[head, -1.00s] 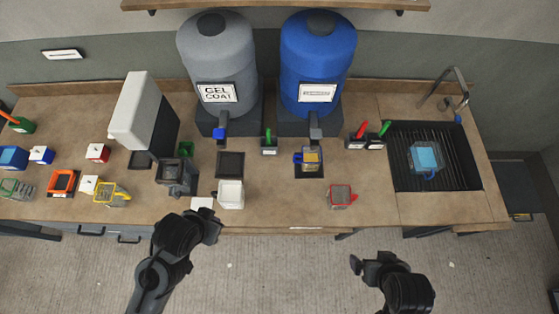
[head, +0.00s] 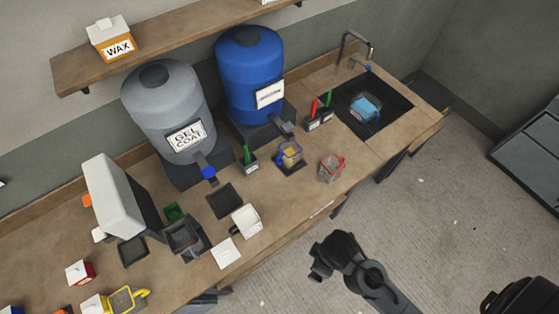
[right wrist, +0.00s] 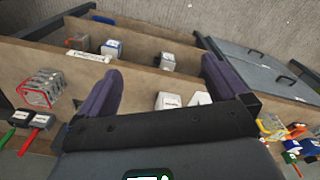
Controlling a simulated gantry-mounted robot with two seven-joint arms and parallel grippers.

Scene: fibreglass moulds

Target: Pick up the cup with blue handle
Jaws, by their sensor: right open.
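The cup with the blue handle (head: 290,153) is a small clear cup with yellowish contents. It stands on a dark pad below the blue tank's spout in the head view. My right gripper (head: 316,265) is in front of the bench, over the floor, apart from the cup. In the right wrist view its purple jaws (right wrist: 160,76) are spread wide with nothing between them touching. My left gripper is outside the head view.
A red-rimmed cup (head: 332,168) stands right of the cup, and a pen holder (head: 318,121) behind. The blue tank (head: 250,75) rises behind it. A white container (head: 246,221) is to the left. A sink (head: 393,118) holds a light-blue item (head: 365,107).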

